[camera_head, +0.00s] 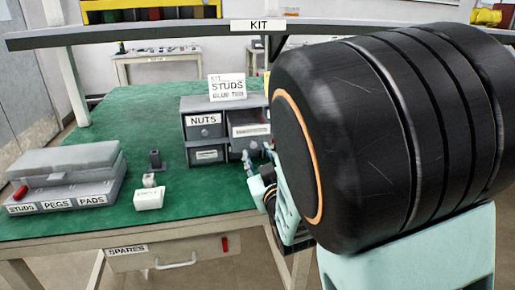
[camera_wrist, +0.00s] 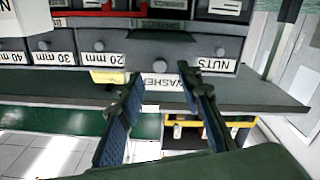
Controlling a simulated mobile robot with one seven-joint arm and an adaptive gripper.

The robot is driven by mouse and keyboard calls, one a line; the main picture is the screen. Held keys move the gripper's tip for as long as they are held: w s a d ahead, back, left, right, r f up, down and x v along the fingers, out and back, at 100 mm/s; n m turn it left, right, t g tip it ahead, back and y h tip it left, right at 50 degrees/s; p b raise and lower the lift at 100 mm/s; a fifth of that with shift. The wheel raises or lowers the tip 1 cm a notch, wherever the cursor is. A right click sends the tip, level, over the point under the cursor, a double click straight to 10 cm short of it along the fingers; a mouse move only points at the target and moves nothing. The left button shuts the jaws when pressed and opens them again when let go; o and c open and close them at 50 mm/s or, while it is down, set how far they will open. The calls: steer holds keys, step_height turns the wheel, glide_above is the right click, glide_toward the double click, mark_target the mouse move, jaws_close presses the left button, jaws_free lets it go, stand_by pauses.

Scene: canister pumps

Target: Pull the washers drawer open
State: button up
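In the wrist view, a label reading WASHER, its end hidden by my right-hand finger, marks the washers drawer (camera_wrist: 160,50). A round knob (camera_wrist: 160,66) shows beside that label. My gripper (camera_wrist: 158,76) is open, with its fingers on either side of the label and knob. No contact shows, and nothing is held. In the head view, the grey drawer cabinet (camera_head: 196,132) stands on the green bench, with a NUTS label at its upper left. My gripper (camera_head: 260,170) is at the cabinet's lower right, mostly hidden by my arm. The washers label is not readable there.
A STUDS sign (camera_head: 228,87) stands on the cabinet. A grey box (camera_head: 65,180) labelled STUDS, PEGS and PADS lies at the left. A small white block (camera_head: 149,199) sits in front of the cabinet. A SPARES drawer (camera_head: 170,254) is under the green bench top (camera_head: 150,108).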

steer(key=shift+v, duration=1.95)
steer(key=s+d+f+m+g+h, duration=0.25)
steer(key=d+m+g, duration=0.25)
steer(key=d, duration=0.5)
steer(key=s+d+m+g+h+p, duration=0.1)
steer(key=s+d+g, duration=0.2)
steer(key=s, duration=0.9)
steer(key=s+d+m+g+h, duration=0.1)
steer(key=s+d+g+h, duration=0.2)
steer(key=s, duration=0.9)
step_height(320, 180, up, 31)
steer(key=y+p, duration=0.1)
steer(key=p, duration=3)
steer(key=shift+w+a+g, duration=0.2)
steer(key=shift+g, duration=0.2)
steer(key=shift+d+y, duration=0.15)
steer(key=shift+y, duration=0.1)
